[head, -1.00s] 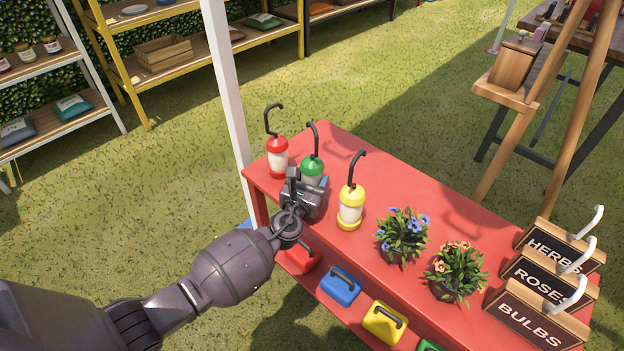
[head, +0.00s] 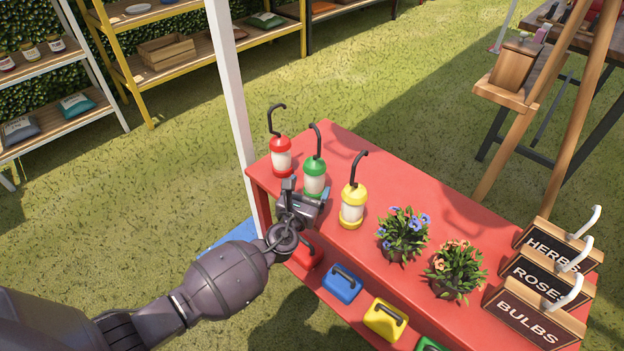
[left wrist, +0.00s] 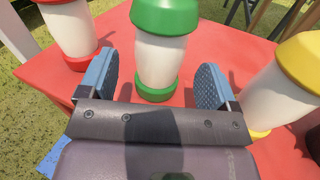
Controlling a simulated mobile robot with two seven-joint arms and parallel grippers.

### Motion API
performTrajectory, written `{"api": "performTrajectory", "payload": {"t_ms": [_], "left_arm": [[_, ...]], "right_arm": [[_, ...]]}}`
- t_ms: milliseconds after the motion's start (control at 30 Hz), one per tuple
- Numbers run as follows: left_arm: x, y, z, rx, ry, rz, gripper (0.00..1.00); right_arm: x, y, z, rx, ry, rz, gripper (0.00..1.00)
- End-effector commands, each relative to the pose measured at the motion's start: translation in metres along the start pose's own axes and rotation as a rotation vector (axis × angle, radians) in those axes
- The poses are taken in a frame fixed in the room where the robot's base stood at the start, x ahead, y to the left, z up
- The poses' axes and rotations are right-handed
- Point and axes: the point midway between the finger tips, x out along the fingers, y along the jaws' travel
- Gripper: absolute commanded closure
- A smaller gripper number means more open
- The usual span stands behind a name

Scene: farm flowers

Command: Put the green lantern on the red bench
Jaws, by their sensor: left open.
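The green lantern (head: 315,175) stands upright on the red bench (head: 405,190), between the red lantern (head: 281,157) and the yellow lantern (head: 352,206). It has a white body and a black hook on top. My left gripper (head: 305,198) is at the bench's near edge, just in front of the green lantern. In the left wrist view the open blue-padded jaws (left wrist: 152,85) point at the green lantern's white lower body (left wrist: 158,65), with a finger on each side and gaps between. The lantern's base is partly hidden in the head view. My right gripper is not in view.
Two potted flowers (head: 403,236) and signs reading HERBS, ROSES and BULBS (head: 540,290) stand farther right on the bench. Several coloured boxes (head: 342,284) sit on the lower shelf. A white post (head: 232,100) rises by the bench's left corner. The bench's back middle is clear.

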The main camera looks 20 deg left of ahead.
Motion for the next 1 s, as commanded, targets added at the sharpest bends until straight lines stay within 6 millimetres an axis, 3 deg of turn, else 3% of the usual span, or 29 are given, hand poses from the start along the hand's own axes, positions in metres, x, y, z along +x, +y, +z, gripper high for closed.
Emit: {"api": "performTrajectory", "payload": {"t_ms": [300, 500, 1000], "left_arm": [[-0.056, 0.001, 0.003, 0.000, -0.002, 0.000, 0.16], [-0.076, 0.000, 0.001, 0.000, -0.001, 0.000, 0.16], [-0.082, 0.000, 0.000, 0.000, -0.001, 0.000, 0.16]], "right_arm": [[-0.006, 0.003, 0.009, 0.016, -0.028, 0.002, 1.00], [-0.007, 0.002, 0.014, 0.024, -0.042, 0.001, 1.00], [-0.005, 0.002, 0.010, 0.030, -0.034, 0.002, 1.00]]}}
